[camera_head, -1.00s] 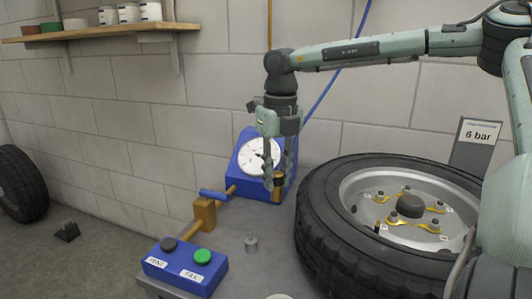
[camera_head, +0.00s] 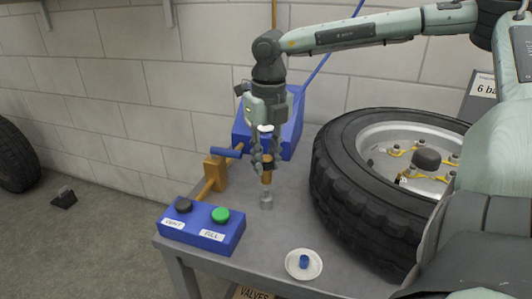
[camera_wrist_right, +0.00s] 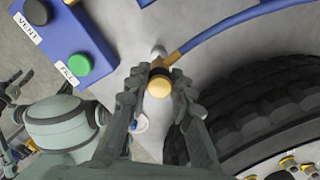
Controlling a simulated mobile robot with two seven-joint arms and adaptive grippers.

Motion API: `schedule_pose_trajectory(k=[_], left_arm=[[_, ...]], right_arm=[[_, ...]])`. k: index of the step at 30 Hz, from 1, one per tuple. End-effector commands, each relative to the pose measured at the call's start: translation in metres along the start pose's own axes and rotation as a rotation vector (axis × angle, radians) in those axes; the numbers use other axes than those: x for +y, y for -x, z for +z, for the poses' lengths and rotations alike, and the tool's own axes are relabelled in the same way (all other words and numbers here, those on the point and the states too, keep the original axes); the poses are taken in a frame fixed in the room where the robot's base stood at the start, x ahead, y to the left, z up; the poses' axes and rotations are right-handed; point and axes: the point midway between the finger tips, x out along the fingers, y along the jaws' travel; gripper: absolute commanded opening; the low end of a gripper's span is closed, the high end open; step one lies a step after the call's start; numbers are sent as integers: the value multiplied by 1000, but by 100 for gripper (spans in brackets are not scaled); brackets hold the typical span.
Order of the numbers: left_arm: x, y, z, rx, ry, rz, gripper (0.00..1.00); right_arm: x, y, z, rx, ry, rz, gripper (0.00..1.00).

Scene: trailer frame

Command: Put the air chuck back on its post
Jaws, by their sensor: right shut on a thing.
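My right gripper (camera_head: 266,165) is shut on the air chuck (camera_head: 267,178), a small upright brass-coloured piece with a dark band. The post (camera_head: 266,201) is a short grey metal stub on the table, directly below the chuck in the head view. I cannot tell whether the chuck's lower end touches it. In the right wrist view the chuck's round brass end (camera_wrist_right: 159,87) sits between the fingertips (camera_wrist_right: 153,82), with the blue hose (camera_wrist_right: 225,25) running off to the upper right. Part of the post (camera_wrist_right: 157,51) shows just beyond the chuck.
A big tyre on its wheel (camera_head: 345,190) lies right of the post. The blue VENT/FILL button box (camera_head: 205,235) is front left, and a brass valve with a blue handle (camera_head: 215,172) behind it. A white dish (camera_head: 316,268) with a blue cap stands in front.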

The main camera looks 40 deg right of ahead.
Motion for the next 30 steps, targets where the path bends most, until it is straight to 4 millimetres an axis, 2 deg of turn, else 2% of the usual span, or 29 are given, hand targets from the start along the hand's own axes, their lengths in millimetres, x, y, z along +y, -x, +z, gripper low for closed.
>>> schedule_pose_trajectory(k=[3,10,30], left_arm=[[-2,6,-3,4,-1,-5,38],[-3,11,-4,5,-2,-8,38],[-2,2,-2,4,-2,-8,38]], right_arm=[[0,-8,0,-1,0,1,0],[0,-11,0,-2,0,1,0],[0,-11,0,-1,-1,0,0]])
